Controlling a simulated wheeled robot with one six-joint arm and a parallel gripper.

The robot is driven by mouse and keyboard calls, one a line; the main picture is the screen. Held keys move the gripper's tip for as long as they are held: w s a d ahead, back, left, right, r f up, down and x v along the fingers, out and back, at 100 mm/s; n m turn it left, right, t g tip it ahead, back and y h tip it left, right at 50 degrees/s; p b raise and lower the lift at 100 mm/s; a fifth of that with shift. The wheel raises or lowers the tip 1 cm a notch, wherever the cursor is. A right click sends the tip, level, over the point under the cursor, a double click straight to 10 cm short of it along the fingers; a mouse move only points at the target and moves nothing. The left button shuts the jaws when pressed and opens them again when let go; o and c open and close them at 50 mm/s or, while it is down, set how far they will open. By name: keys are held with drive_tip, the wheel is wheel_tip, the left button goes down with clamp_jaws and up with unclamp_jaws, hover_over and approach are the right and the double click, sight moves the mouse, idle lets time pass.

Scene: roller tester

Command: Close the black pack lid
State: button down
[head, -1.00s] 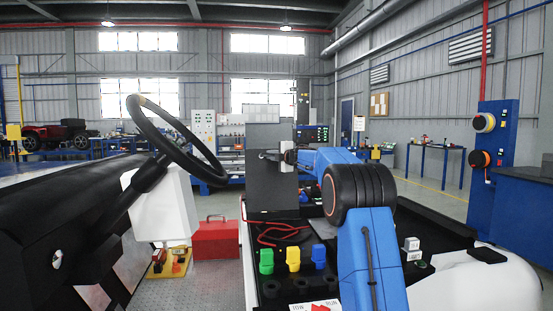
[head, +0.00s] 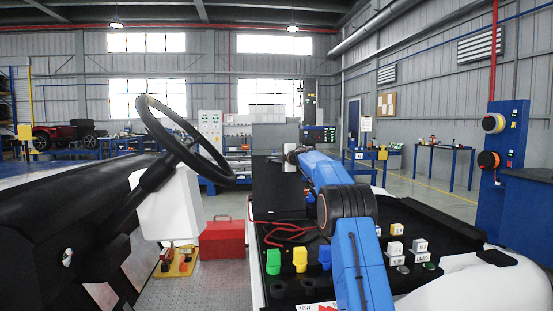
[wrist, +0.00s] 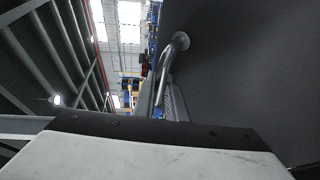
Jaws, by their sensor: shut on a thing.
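The black pack lid (head: 275,185) stands about upright at the far end of the black pack (head: 430,225) in the head view. Its dark flat face fills the right of the wrist view (wrist: 250,75). A bent metal handle (wrist: 172,62) sticks out from that face. My gripper (head: 290,158) is at the upper part of the lid, shut on the handle; the fingertips are small in the head view and the grip itself is hard to see. My blue arm reaches over the pack and hides part of it.
Green, yellow and blue plugs (head: 300,260) and a red cable (head: 285,232) lie on the pack in front of the lid. Several white labelled blocks (head: 396,247) sit to the right. A steering wheel (head: 185,135) and red toolbox (head: 222,238) are at left.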

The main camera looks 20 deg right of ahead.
drive_tip(key=shift+w+d+f+g, duration=0.25)
drive_tip(key=shift+w+f+g, duration=0.25)
drive_tip(key=shift+w, duration=0.3)
drive_tip(key=shift+f, duration=0.1)
drive_tip(key=c, duration=2.1)
unclamp_jaws()
drive_tip(key=shift+s, duration=0.1)
drive_tip(key=v, duration=1.7)
drive_tip(key=shift+s+f, duration=0.1)
drive_tip(key=shift+s, duration=0.05)
